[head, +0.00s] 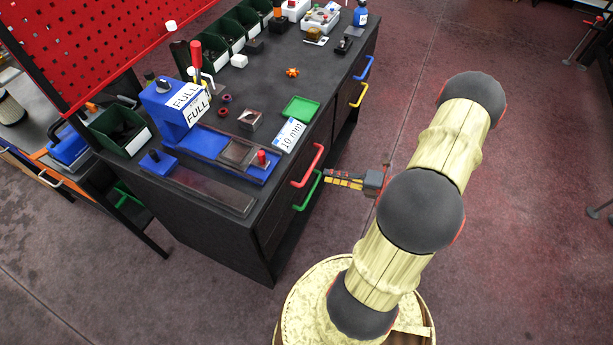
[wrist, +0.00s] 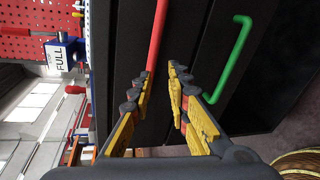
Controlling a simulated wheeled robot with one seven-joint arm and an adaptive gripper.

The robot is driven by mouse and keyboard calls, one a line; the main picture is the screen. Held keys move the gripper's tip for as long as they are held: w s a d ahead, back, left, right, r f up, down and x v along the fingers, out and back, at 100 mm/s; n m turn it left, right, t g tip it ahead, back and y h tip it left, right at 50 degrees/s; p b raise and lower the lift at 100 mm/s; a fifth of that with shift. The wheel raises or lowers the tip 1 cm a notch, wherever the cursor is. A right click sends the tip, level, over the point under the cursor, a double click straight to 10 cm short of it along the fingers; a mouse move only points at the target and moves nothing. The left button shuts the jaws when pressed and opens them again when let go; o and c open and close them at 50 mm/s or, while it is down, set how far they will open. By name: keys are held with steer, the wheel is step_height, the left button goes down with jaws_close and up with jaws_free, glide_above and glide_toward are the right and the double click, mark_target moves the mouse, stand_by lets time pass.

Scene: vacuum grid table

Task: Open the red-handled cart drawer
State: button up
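The red handle (head: 308,168) is a bent bar on the side face of the dark cart, near its top edge. Its drawer front (wrist: 122,50) looks flush with the cart. The green handle (head: 308,191) sits just below it. My gripper (head: 326,175) is just off the handles, pointing at the cart face. In the wrist view, my gripper (wrist: 158,76) has its two yellow-and-dark fingers apart. The red handle (wrist: 157,40) shows beyond the fingertips, close to the left finger. The green handle (wrist: 238,60) is right of the right finger. I cannot tell whether any finger touches the red handle.
The cart top (head: 312,75) carries a blue press, a green tray (head: 300,109) and several small parts. Blue (head: 364,68) and yellow (head: 359,95) handles sit farther along the same side.

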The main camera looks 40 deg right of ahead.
mark_target(313, 164)
steer(key=w+m+b, duration=0.1)
steer(key=w, duration=0.1)
steer(key=w+a+m, duration=0.1)
steer(key=w, duration=0.2)
steer(key=w+a+m+b, duration=0.1)
steer(key=w, duration=0.1)
steer(key=shift+w+f+t+b, duration=0.25)
steer(key=shift+w+t+b, duration=0.05)
steer(key=shift+w+b, duration=0.1)
steer(key=shift+c, duration=1.2)
jaws_close()
